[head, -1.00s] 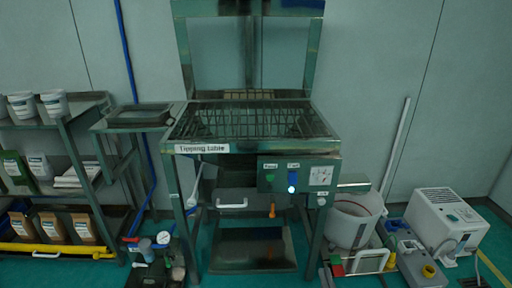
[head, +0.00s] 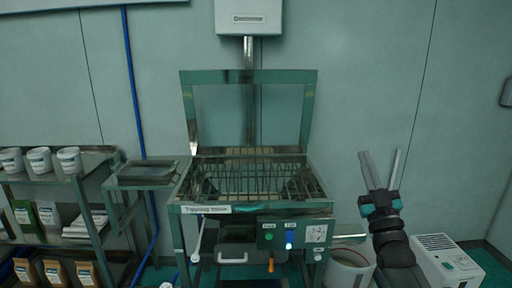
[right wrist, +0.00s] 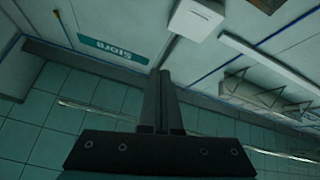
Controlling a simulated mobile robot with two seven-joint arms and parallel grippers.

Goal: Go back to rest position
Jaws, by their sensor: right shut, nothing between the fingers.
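My right gripper (head: 365,155) points up at the right of the head view, in front of the wall and to the right of the tipping table (head: 204,209). In the right wrist view its two fingers (right wrist: 162,78) lie together, with nothing between them. The tipping table has a metal grid in its top, a raised frame behind and a control box (head: 294,234) with a lit blue switch. My left gripper is not in view.
A shelf rack (head: 90,165) with white tubs and bags stands at the left. A white bucket (head: 349,267) and a white machine (head: 447,262) are low at the right, partly behind my right arm.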

